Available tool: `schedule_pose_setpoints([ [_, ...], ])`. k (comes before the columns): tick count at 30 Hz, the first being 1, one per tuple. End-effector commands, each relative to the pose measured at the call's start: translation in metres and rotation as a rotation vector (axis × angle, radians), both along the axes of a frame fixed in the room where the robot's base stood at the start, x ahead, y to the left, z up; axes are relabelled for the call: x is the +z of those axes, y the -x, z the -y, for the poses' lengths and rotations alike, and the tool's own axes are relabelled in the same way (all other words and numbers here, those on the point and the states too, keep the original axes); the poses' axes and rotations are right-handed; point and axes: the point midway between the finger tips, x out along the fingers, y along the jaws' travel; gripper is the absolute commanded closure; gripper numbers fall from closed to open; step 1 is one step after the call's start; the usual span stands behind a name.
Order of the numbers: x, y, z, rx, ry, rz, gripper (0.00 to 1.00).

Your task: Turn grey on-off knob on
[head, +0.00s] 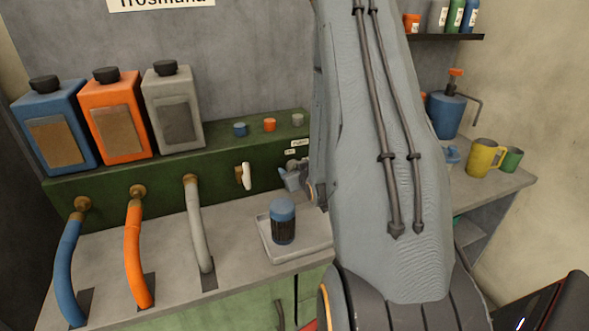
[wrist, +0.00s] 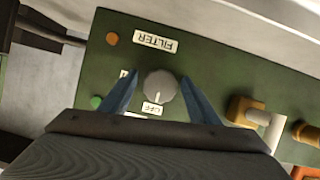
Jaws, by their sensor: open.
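The grey knob (wrist: 160,88) is round and sits on the front of the green panel (wrist: 70,62). Its pale mark points at the OFF label (wrist: 152,110), which appears upside down in the wrist view. My gripper (wrist: 158,80) is open, with one blue-grey finger on each side of the knob. Small gaps show between the fingers and the knob, and I cannot tell how deep the fingertips reach. In the head view my gripper (head: 293,179) is at the right part of the panel, and it and my arm largely hide the knob.
A FILTER label (wrist: 155,41), an orange light (wrist: 112,38) and a green light (wrist: 95,102) are near the knob. A white-handled tap (head: 244,176) is to its left in the head view. A blue-lidded jar (head: 283,221) stands on a tray (head: 314,246) below.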

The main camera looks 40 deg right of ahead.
Motion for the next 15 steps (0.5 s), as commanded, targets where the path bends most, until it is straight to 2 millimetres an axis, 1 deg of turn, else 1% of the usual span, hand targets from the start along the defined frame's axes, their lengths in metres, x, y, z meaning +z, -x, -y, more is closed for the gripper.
schedule_pose_setpoints([
  [3,-0.0001,0.0,-0.0001,0.0,0.0,0.0,0.44],
  [4,-0.0001,0.0,-0.0001,0.0,0.0,0.0,0.46],
  [11,0.0001,0.0002,-0.0002,0.0,0.0,0.0,0.85],
  [15,0.0001,0.0003,-0.0001,0.001,-0.003,0.001,0.85],
])
